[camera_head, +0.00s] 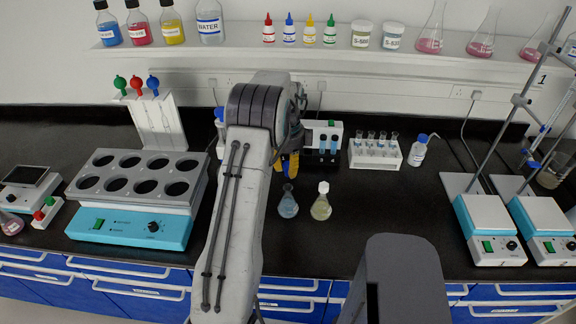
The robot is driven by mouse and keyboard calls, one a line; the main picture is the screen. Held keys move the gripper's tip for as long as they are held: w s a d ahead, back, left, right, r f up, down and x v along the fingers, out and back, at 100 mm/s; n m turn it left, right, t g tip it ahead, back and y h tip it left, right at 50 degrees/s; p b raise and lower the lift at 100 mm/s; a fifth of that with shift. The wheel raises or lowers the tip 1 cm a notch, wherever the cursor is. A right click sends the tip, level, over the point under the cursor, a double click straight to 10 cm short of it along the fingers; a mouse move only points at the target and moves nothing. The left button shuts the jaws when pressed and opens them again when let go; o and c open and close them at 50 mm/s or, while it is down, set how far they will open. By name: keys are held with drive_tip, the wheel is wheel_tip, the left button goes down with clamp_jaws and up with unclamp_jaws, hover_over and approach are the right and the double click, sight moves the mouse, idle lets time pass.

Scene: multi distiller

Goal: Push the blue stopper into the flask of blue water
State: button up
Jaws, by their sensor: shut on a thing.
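The flask of blue water (288,207) stands upright on the black bench, just in front of my gripper in the picture. My gripper (286,164) has orange-yellow fingers, points down and appears above and behind the flask's neck. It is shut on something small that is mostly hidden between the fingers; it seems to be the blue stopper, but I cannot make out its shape. I cannot tell how far its lower end is from the flask's mouth. My arm hides the bench to the left of the flask.
A flask of pale yellow liquid (321,208) with a white stopper stands close on the right. Behind are a tube rack (375,157) and a wash bottle (418,152). A heating block (130,232) fills the left. Bare bench lies right of the flasks, before the hotplates (488,232).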

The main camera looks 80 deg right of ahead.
sight(288, 185)
drive_tip(key=shift+f+b, duration=0.3)
drive_tip(key=shift+f, duration=0.85)
drive_tip(key=shift+f+b, duration=0.8)
drive_tip(key=shift+f, duration=0.4)
drive_tip(key=shift+f+b, duration=1.15)
drive_tip(key=shift+f, duration=0.25)
idle(0.8)
drive_tip(key=o, duration=0.8)
drive_tip(key=shift+r, duration=0.1)
wheel_tip(288, 185, up, 12)
drive_tip(key=shift+f, duration=0.1)
idle(0.4)
idle(0.7)
